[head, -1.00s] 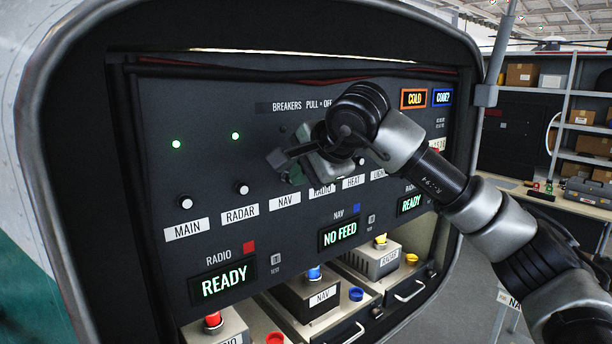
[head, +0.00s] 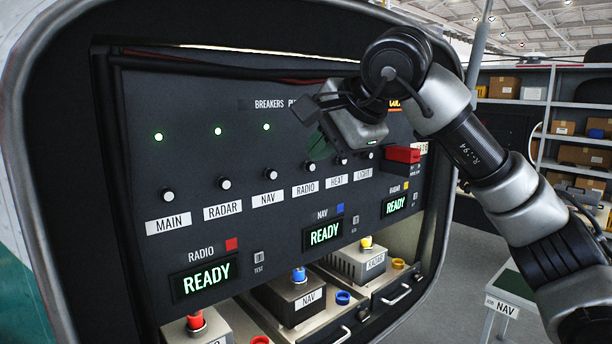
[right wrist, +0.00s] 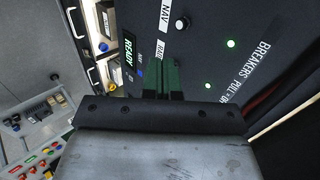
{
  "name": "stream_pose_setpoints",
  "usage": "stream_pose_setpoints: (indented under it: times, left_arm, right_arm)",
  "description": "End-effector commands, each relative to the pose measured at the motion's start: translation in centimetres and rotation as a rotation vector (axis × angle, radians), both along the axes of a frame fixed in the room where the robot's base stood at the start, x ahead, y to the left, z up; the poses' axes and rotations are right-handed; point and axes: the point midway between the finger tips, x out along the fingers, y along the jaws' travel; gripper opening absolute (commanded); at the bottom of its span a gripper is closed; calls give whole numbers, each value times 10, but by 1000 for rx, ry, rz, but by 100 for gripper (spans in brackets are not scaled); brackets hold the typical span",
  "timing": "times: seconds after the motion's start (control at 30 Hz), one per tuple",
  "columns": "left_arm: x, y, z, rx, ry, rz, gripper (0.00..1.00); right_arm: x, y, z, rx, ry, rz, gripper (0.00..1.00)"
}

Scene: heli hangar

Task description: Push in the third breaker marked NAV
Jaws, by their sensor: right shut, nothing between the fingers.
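The NAV breaker (head: 270,174) is a white-tipped round knob, third in the row on the dark panel, above its NAV label (head: 267,199). A green light (head: 266,127) glows above it. The knob also shows in the right wrist view (right wrist: 182,24), beside its label. My right gripper (head: 318,148) is in front of the panel, up and to the right of the NAV knob and apart from it. Its green fingers (right wrist: 168,78) are together and empty. The NAV display (head: 325,233) reads READY. My left gripper is not in view.
Neighbouring knobs are MAIN (head: 168,195), RADAR (head: 224,183) and RADIO (head: 306,166). A red switch cover (head: 402,155) is at the panel's right. Drawers with modules, such as the NAV box (head: 300,297), stand below. The panel's left part is unobstructed.

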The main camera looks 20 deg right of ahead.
Motion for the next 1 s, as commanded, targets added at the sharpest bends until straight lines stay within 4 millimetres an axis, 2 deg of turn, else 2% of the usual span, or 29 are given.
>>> stream_pose_setpoints:
  times: [0.1,0.27,0.77,0.87,0.97,1.0]
  left_arm:
    - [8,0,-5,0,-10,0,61]
    - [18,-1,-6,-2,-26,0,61]
    - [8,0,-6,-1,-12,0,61]
    - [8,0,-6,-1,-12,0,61]
    - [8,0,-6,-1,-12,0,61]
    - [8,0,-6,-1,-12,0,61]
  right_arm:
    - [-10,-5,10,1,-1,-1,0]
    - [-16,-7,17,0,0,-1,0]
    - [-16,-6,16,3,2,2,0]
    - [-13,7,6,43,16,42,0]
    - [-8,44,-21,175,57,147,0]
    - [-9,64,-35,260,87,202,0]
